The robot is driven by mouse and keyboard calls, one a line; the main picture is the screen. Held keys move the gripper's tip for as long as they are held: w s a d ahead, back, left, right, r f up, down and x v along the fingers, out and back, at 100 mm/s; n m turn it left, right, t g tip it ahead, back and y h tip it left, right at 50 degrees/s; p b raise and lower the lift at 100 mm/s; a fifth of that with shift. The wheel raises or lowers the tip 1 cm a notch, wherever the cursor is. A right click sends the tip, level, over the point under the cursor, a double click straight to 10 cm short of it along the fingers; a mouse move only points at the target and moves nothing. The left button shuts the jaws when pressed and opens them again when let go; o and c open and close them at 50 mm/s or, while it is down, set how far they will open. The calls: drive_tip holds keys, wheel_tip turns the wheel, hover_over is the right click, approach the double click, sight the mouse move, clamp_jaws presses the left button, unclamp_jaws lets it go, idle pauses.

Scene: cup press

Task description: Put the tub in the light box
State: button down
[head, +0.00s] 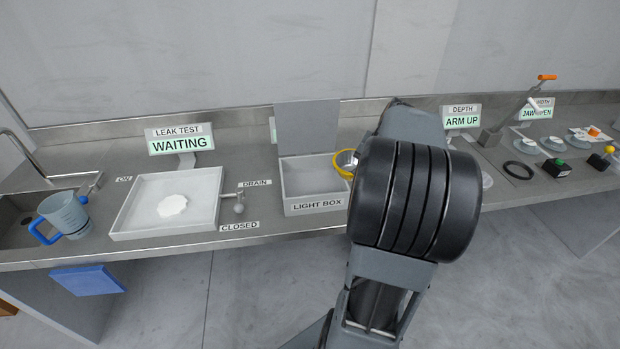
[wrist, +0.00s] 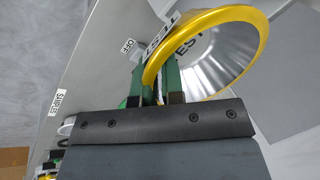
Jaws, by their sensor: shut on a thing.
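My gripper (wrist: 155,85) has green fingers shut on the tub's rim. In the head view the tub (head: 344,163) shows just left of my arm, at the right end of the light box, with much of it hidden by the arm. The light box (head: 316,206) is a pale open box with a raised back panel and a label on its front. I cannot tell whether the tub touches the box.
Left of the box are a drain knob (head: 239,203) and a white leak test tray (head: 130,234) with a white patch. At right are a lever press (head: 497,128) and several small parts.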

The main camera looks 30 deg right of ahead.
drive_tip(key=p, duration=0.1)
approach(320, 188)
drive_tip(key=shift+w+d+f+p, duration=0.3)
drive_tip(key=shift+w+f, duration=0.1)
drive_tip(key=shift+f, duration=0.15)
drive_tip(key=shift+w+a+f, duration=0.25)
drive_tip(key=shift+w+f, duration=0.3)
drive_tip(key=shift+f, duration=0.15)
drive_tip(key=shift+s+x, duration=0.2)
drive_tip(key=shift+x, duration=0.65)
drive_tip(key=shift+s+x, duration=0.2)
drive_tip(key=shift+x, duration=0.7)
drive_tip(key=shift+f, duration=0.15)
drive_tip(key=shift+f, duration=0.15)
drive_tip(key=c, duration=1.2)
unclamp_jaws()
drive_tip(key=shift+c, duration=0.2)
